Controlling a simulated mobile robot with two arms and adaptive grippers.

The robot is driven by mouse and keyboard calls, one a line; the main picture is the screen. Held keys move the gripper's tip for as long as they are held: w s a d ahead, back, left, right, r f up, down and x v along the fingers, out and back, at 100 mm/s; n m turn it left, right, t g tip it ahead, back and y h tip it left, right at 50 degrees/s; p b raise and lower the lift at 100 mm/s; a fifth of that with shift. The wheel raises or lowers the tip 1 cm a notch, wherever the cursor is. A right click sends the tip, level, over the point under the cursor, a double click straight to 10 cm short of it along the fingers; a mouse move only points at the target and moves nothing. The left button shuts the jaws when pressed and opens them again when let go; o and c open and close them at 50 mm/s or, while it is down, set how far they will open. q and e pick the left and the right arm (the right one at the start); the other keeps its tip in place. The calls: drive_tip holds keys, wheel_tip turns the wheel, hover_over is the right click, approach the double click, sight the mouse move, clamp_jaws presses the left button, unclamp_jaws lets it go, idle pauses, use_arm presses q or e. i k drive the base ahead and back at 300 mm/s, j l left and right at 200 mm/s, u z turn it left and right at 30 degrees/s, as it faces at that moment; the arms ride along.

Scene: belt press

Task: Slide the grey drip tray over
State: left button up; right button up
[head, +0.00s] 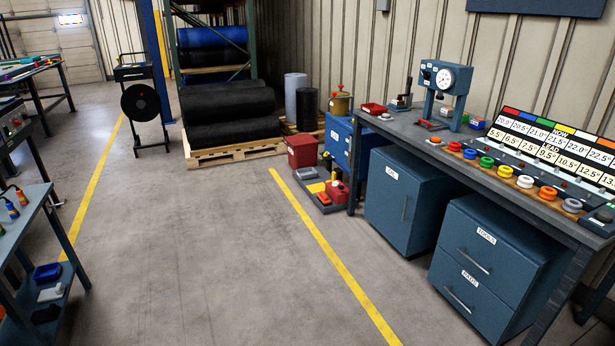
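A low grey tray (304,184), which looks like the drip tray, lies on the floor beside the right workbench's left end. A red can (337,191) and other small red and yellow items stand on or right by it and hide part of it. At this distance I cannot tell which of them rest in it. Neither of my grippers shows in the head view.
A red bin (302,151) and a blue cabinet (340,142) stand behind the tray. The workbench (470,150) with blue drawers (482,262) fills the right. A yellow floor line (330,250) runs past the tray. The floor (200,240) in the middle is clear.

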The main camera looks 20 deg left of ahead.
sight(302, 174)
drive_tip(key=i+j+u, duration=0.4)
drive_tip(key=i, duration=0.55)
drive_tip(key=i+u, duration=0.4)
drive_tip(key=i, duration=1.5)
drive_tip(key=i+j+z, duration=0.1)
drive_tip(key=i, duration=0.85)
drive_tip(key=i+j, duration=0.15)
drive_tip(key=i, duration=0.8)
drive_tip(key=i+j, duration=0.1)
drive_tip(key=i, duration=0.9)
drive_tip(key=l+z, duration=0.05)
